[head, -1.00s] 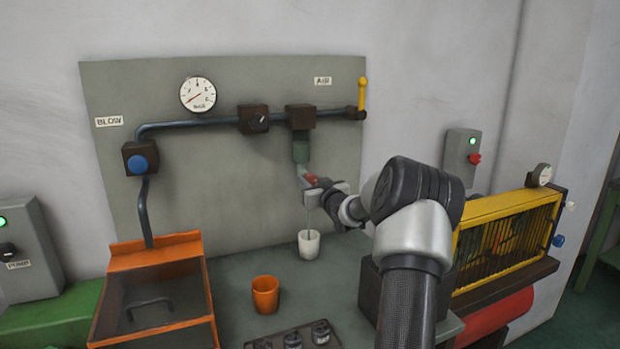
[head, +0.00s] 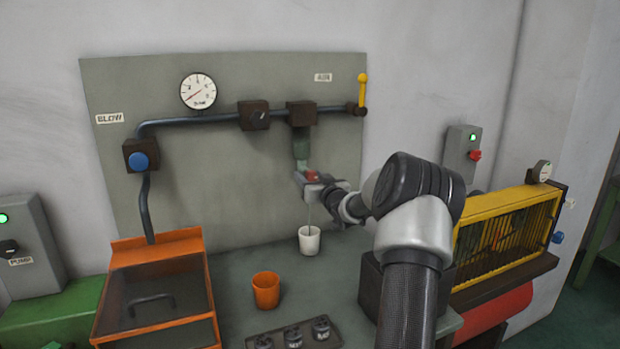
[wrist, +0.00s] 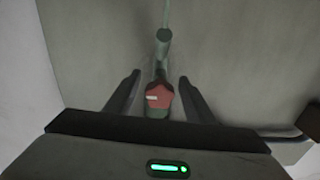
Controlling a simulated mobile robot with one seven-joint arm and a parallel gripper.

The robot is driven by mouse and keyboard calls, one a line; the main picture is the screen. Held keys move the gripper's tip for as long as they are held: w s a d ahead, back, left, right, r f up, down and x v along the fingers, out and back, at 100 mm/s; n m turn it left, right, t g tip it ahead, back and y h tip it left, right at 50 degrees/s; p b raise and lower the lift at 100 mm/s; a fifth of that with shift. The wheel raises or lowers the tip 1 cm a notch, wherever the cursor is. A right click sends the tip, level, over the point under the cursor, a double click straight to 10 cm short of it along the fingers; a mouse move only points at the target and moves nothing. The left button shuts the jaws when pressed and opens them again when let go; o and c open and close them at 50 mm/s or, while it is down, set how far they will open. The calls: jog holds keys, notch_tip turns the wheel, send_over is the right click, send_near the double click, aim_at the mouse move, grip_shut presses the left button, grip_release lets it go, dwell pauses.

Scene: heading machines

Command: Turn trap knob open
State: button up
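The trap (head: 301,148) is a green-grey cylinder hanging below a brown block on the pipe. A red knob (head: 311,175) sits at its lower end. In the wrist view the red knob (wrist: 158,96), with a pale mark on one side, lies between my two dark fingers. My gripper (wrist: 159,80) is open, with a gap visible on each side of the knob. In the head view my gripper (head: 309,181) reaches the knob from the right, and its fingers partly blend with it. A thin line runs down from there to a white cup (head: 309,240).
An orange cup (head: 266,290) and a dark tray (head: 262,328) with several small parts stand on the bench. An orange bin (head: 160,247) is at left. The yellow guarded machine (head: 505,235) is at right. A yellow lever (head: 362,92) stands above right.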

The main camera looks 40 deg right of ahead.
jog(key=v, duration=1.7)
jog(key=shift+s, duration=0.2)
